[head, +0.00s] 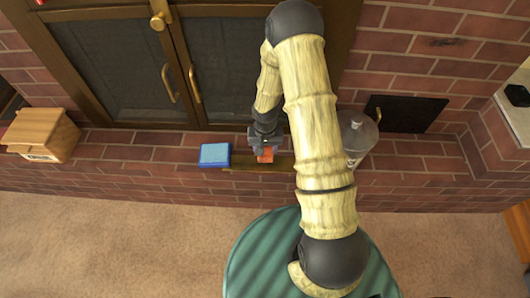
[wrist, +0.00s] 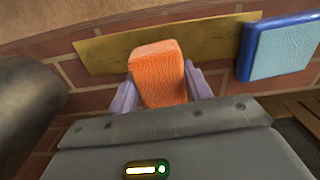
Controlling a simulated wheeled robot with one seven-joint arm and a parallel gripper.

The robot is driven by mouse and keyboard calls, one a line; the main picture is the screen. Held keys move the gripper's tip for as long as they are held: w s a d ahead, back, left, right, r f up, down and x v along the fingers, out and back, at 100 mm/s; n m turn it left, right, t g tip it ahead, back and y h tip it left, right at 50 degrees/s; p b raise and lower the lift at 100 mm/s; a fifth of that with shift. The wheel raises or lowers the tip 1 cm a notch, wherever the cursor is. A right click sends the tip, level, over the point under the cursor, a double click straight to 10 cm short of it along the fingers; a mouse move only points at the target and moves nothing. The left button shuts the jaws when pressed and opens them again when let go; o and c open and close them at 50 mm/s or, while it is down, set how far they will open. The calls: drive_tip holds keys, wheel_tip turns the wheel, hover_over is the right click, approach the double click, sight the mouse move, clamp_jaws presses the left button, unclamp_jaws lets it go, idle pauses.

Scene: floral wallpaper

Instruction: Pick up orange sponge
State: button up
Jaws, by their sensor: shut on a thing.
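The orange sponge (wrist: 158,75) is a small textured block between the two pale fingers of my gripper (wrist: 163,88) in the wrist view. The fingers are shut on its sides. In the head view the sponge (head: 266,155) shows as a small orange patch under my gripper (head: 265,150), above or at a flat brown board on the brick ledge. I cannot tell whether the sponge touches the board or the ledge.
A blue sponge-like block (head: 215,154) lies just left of the sponge. The brown board (head: 240,163) lies on the brick ledge. A metal pot-like object (head: 357,135) stands to the right. A wooden box (head: 42,133) is far left. Cabinet doors (head: 120,65) stand behind.

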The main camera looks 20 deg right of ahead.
wheel_tip(320, 180, up, 5)
drive_tip(key=shift+r+p, duration=0.1)
drive_tip(key=shift+p, duration=0.55)
drive_tip(key=shift+o, duration=1)
drive_tip(key=shift+w, duration=0.1)
drive_tip(key=shift+c, duration=0.6)
drive_tip(key=w+r+n, duration=0.2)
drive_tip(key=w+r, duration=0.1)
drive_tip(key=r, duration=0.3)
drive_tip(key=shift+d+r+n, duration=0.15)
drive_tip(key=shift+n, duration=0.25)
